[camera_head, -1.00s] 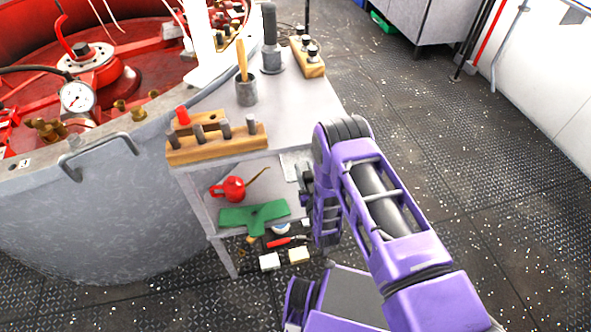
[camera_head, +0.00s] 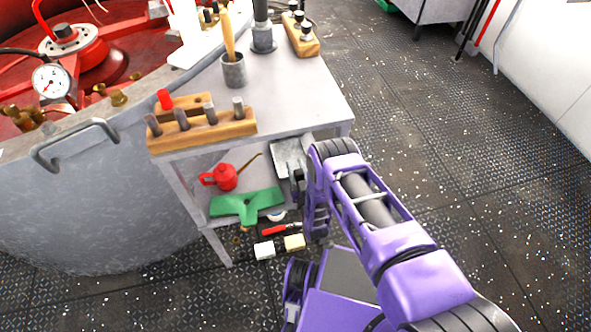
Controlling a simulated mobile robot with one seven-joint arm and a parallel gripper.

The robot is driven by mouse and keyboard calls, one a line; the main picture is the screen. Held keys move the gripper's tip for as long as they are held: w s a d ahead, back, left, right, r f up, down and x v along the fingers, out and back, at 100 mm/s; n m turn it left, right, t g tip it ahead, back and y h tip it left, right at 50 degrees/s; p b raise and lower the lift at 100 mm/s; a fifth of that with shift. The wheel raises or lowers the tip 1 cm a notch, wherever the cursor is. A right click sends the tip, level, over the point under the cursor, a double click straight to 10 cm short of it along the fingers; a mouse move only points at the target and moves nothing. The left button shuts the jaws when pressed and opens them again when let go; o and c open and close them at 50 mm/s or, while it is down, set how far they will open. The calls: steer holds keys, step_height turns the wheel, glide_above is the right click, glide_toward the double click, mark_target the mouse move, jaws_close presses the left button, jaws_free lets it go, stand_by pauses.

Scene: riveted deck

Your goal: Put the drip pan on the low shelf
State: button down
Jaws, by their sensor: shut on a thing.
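A grey metal pan (camera_head: 287,152), which looks like the drip pan, is at the right end of the workbench, just under its top. My gripper (camera_head: 297,178) is shut on it; the fingertips are dark, small and partly hidden by my purple arm. The pan looks tilted, and its lower right part is hidden. The low shelf (camera_head: 262,178) is under the bench top. The pan is at the shelf's right opening; I cannot tell whether it touches the shelf.
Below are a red-handled tool (camera_head: 275,230) and pale blocks (camera_head: 264,250). The bench top (camera_head: 290,95) carries wooden tool holders. A grey drum (camera_head: 75,215) stands left; open floor lies right.

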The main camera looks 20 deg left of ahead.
steer(key=shift+f, duration=0.25)
steer(key=c, duration=1)
jaws_free()
steer(key=shift+f, duration=0.1)
steer(key=o, duration=0.5)
